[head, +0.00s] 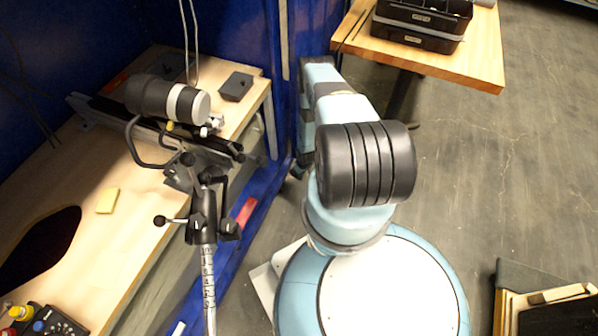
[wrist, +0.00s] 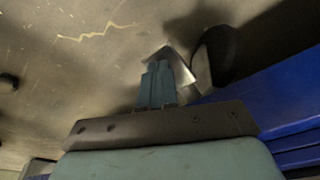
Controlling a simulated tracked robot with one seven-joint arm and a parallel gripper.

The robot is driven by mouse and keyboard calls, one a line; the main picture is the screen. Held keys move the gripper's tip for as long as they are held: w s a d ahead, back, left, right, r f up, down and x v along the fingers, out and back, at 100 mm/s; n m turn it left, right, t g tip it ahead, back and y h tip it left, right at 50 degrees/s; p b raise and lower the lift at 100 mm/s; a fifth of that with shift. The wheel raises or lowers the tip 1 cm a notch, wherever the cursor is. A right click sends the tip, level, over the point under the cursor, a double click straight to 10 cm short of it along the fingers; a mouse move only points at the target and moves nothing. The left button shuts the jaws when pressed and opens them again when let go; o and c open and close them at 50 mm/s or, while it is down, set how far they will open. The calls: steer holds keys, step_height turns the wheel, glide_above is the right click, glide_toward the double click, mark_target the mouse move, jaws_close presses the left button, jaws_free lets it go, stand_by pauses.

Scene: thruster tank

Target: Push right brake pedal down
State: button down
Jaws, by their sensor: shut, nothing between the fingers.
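In the wrist view my gripper (wrist: 158,68) is shut, with its two blue-grey fingers together and nothing between them. A pale metal plate (wrist: 184,66), which may be the brake pedal, shows just beyond and to the right of the fingertips. I cannot tell whether the fingers touch it. A dark rounded shape (wrist: 213,57) stands just right of the plate; I cannot tell if it is a second pedal or a shadowed part. In the head view no pedal is seen, and my arm hides my gripper.
A wooden workbench (head: 90,190) with a black and grey cylinder (head: 165,98) on a stand is at the left. A wooden table (head: 480,65) with black bins (head: 420,28) is at the back right. Blue panels (wrist: 265,98) fill the wrist view's right side. Grey floor (head: 500,170) is open at right.

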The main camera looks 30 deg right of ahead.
steer(key=shift+f, duration=0.35)
steer(key=shift+r, duration=0.1)
step_height(320, 180, up, 8)
stand_by(1.2)
stand_by(0.4)
